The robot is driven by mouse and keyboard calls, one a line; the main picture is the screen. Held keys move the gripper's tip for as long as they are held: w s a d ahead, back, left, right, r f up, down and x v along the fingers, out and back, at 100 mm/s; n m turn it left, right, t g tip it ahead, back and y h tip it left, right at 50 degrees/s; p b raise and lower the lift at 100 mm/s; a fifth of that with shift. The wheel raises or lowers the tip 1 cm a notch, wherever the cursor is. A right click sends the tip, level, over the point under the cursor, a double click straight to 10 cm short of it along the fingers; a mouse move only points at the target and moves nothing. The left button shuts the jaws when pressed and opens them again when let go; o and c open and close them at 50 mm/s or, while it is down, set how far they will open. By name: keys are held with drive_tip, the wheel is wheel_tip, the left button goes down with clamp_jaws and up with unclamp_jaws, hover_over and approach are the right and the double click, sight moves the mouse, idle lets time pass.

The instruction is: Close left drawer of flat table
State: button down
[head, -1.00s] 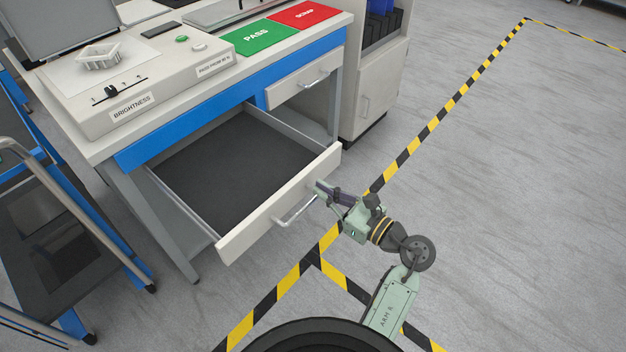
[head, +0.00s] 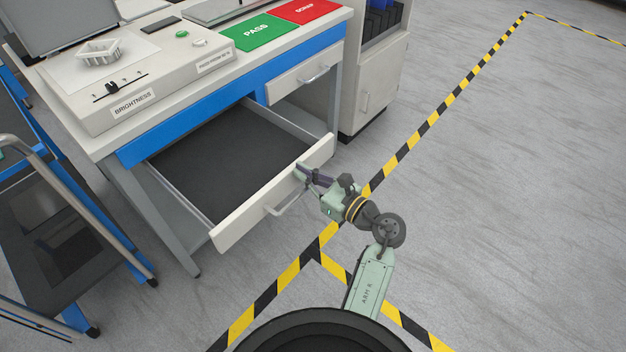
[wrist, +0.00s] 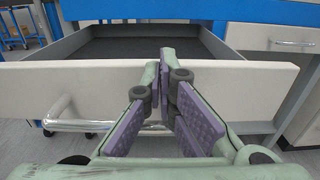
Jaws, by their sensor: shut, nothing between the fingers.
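The left drawer (head: 215,232) of the table (head: 140,152) is partly pulled out and looks empty, with a dark floor and a white front. Its silver handle (head: 285,204) is on the front. In the head view my gripper (head: 302,172) is at the drawer front, right of the handle's middle. In the wrist view my gripper (wrist: 167,58) is shut and empty, with its fingertips at the drawer front (wrist: 240,75), near its upper edge. The fingers hide part of the front and handle, and exact contact is hard to tell.
The right drawer (head: 290,82) is shut. A cart (head: 60,230) stands close on the left and a cabinet (head: 372,100) on the right. Yellow-black tape (head: 440,118) marks the floor. The floor on the right is clear.

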drive_tip(key=b+x, duration=0.2)
drive_tip(key=x, duration=2.6)
drive_tip(key=shift+w+a+f, duration=0.1)
drive_tip(key=shift+w+a, duration=0.05)
drive_tip(key=shift+a, duration=0.1)
drive_tip(key=shift+w+a, duration=0.3)
drive_tip(key=shift+a, duration=0.15)
drive_tip(key=shift+w+a+r, duration=0.1)
drive_tip(key=shift+r, duration=0.15)
